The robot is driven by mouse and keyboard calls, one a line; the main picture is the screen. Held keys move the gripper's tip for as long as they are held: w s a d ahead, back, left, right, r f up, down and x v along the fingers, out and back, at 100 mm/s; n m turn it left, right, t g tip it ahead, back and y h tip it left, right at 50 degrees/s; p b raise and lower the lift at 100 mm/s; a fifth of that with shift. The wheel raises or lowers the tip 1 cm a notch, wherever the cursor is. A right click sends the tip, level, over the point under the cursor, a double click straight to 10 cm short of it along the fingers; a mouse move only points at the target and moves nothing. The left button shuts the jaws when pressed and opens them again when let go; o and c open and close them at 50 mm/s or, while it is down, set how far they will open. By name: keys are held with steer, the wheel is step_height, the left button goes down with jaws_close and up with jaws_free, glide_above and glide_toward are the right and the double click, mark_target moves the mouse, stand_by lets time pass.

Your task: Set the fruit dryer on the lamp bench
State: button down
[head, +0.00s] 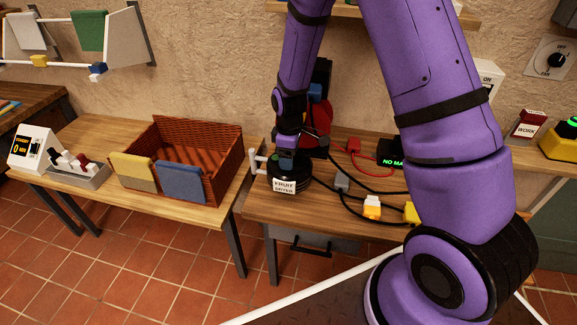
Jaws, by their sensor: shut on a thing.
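The fruit dryer (285,186) is a dark round appliance with a white label reading "FRUIT DRYER" and a pale handle-like part at its left. It is at the front left corner of the right-hand wooden bench (262,206). My gripper (287,157) comes down from above and is shut on the dryer's top. The fingertips are small and partly hidden. I cannot tell whether the dryer touches the bench top. No label marks either bench as the lamp bench.
The left bench (205,208) holds a wicker basket (205,150) with cloths over its front, a display box (33,148) and a grey rack (78,176). Black cables, a yellow-white plug (372,207) and a red plug (353,145) lie right of the dryer. A gap separates the benches.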

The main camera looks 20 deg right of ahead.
steer(key=shift+f, duration=2.15)
steer(key=shift+f, duration=0.1)
jaws_free()
